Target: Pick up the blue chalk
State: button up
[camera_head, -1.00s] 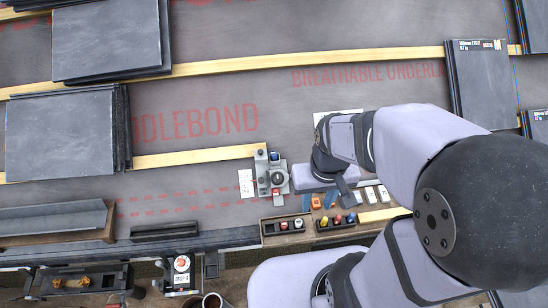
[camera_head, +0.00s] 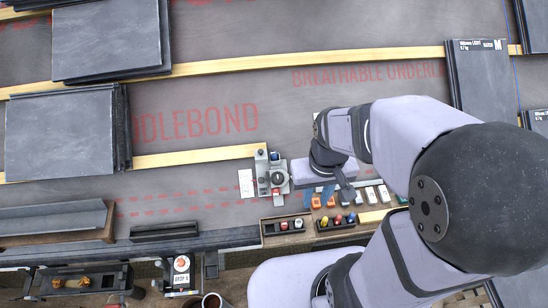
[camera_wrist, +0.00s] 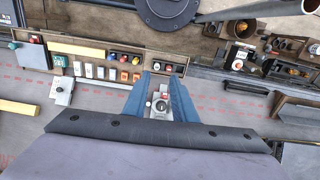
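The blue chalk appears to be the small blue piece (camera_head: 350,218) at the right of a small dark tray (camera_head: 336,227), beside red and yellow pieces. In the wrist view, it seems to be the leftmost coloured piece (camera_wrist: 112,56), left of my fingers. The pieces are tiny, so their shape is unclear. My gripper (camera_head: 318,195) points down behind the trays, a little left of the chalk in the head view. In the wrist view, its blue fingers (camera_wrist: 160,75) are spread apart with nothing held between them.
A second tray (camera_head: 285,227) holds red and white pieces. A grey metal device (camera_head: 270,178) stands left of my gripper and shows between the fingers in the wrist view. Orange and white blocks (camera_head: 370,195) stand in a row behind the trays. Slate stacks (camera_head: 65,135) lie at the left.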

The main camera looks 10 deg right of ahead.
jog(key=w+a+f+n+b, duration=0.1)
jog(key=w+f+n+b, duration=0.25)
jog(key=w, duration=0.65)
jog(key=w+a+f+n+b, duration=0.1)
jog(key=w+f+n+b, duration=0.25)
jog(key=w, duration=0.65)
jog(key=n+b, duration=0.5)
jog(key=b, duration=0.2)
send_over(274, 153)
jog(key=shift+g, duration=0.3)
jog(key=f, duration=0.9)
jog(key=shift+s+d+f, duration=0.2)
jog(key=shift+s, duration=0.1)
jog(key=shift+w+a+f, duration=0.15)
jog(key=shift+w+f, duration=0.2)
jog(key=shift+a+f+p, duration=0.15)
jog(key=shift+f+p, duration=0.4)
jog(key=shift+f, duration=3.1)
grip_shut()
